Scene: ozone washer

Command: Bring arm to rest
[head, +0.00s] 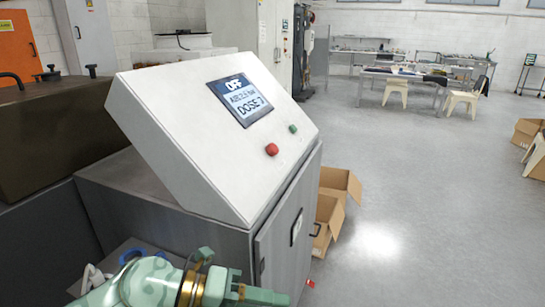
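The ozone washer (150,200) fills the left and middle of the head view. Its sloped white panel has a screen (240,100) reading "OFF" on top and "DOSE 0" or similar below. A red button (272,149) and a green button (293,129) sit on the panel's right side. My green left arm lies along the bottom edge, in front of the washer and below the panel. Its far end, apparently the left gripper (265,296), is partly cut off by the frame edge, so its fingers cannot be made out. My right gripper is out of view.
Open cardboard boxes (328,222) stand on the floor right of the washer. A dark brown tank (60,130) is at the left. Workbenches (405,82) and chairs stand far back.

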